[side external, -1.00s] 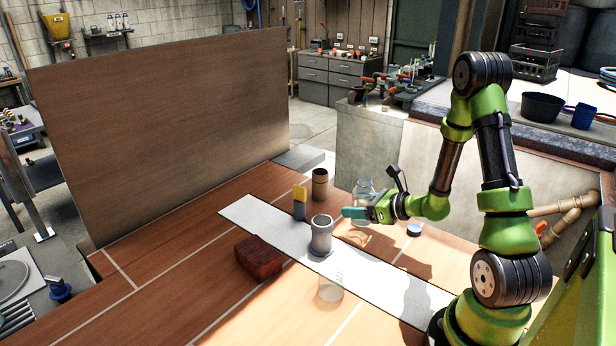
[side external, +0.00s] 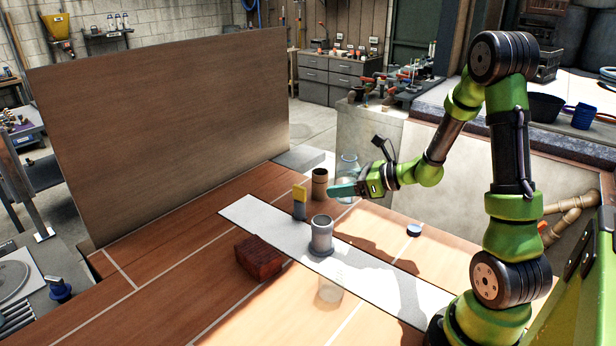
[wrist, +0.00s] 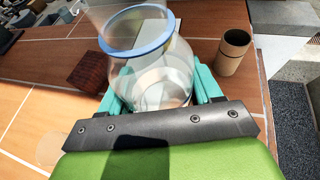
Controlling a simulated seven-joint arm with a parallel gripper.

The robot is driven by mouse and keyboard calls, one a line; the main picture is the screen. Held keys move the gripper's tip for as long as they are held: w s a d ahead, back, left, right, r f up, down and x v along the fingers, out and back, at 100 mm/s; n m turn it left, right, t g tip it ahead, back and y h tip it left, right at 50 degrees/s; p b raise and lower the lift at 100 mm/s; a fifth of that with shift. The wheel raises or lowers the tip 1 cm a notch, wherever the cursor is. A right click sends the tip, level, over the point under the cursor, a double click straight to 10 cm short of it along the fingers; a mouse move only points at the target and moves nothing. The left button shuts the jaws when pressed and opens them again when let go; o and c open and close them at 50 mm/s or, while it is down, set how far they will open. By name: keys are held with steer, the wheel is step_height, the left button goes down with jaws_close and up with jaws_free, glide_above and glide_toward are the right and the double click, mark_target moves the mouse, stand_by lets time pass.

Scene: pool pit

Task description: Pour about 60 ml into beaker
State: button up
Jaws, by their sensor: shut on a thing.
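My gripper (side external: 345,189) is shut on a clear glass vessel (side external: 348,166), held upright or nearly so above the far right part of the table. In the wrist view, the vessel (wrist: 150,60) shows a blue rim and sits between my teal fingers; I cannot tell its liquid level. A clear beaker (side external: 331,289) stands on the table near the front edge of the pale strip, to the left of and nearer than my gripper. It looks empty, but its glass is faint.
A grey metal cup (side external: 321,238) stands on the pale strip (side external: 262,222). A brown cup (side external: 320,185), a yellow-topped block (side external: 299,204) and a dark red block (side external: 259,258) stand around it. A tall brown panel (side external: 160,130) stands behind.

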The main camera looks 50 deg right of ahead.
steer(key=a+f+n+g+y, duration=0.1)
steer(key=a+n+g+y, duration=0.8)
steer(key=a+n+g, duration=0.4)
steer(key=shift+a+f+n+y, duration=0.4)
steer(key=shift+a+n, duration=0.7)
steer(key=shift+a, duration=0.9)
steer(key=shift+f, duration=0.1)
steer(key=shift+w+d+r+n+t+h, duration=0.15)
steer(key=shift+n+t+h, duration=0.25)
steer(key=shift+n+t, duration=1.65)
steer(key=shift+w+a+r+n+t+h, duration=0.1)
steer(key=shift+n+t+h, duration=0.3)
steer(key=shift+n+t, duration=1.6)
steer(key=shift+s+f+n+t, duration=0.1)
steer(key=shift+s+n+t, duration=0.1)
steer(key=shift+n, duration=0.5)
steer(key=shift+s+f+n+t, duration=0.1)
steer(key=shift+s+n, duration=0.05)
steer(key=shift+n, duration=0.5)
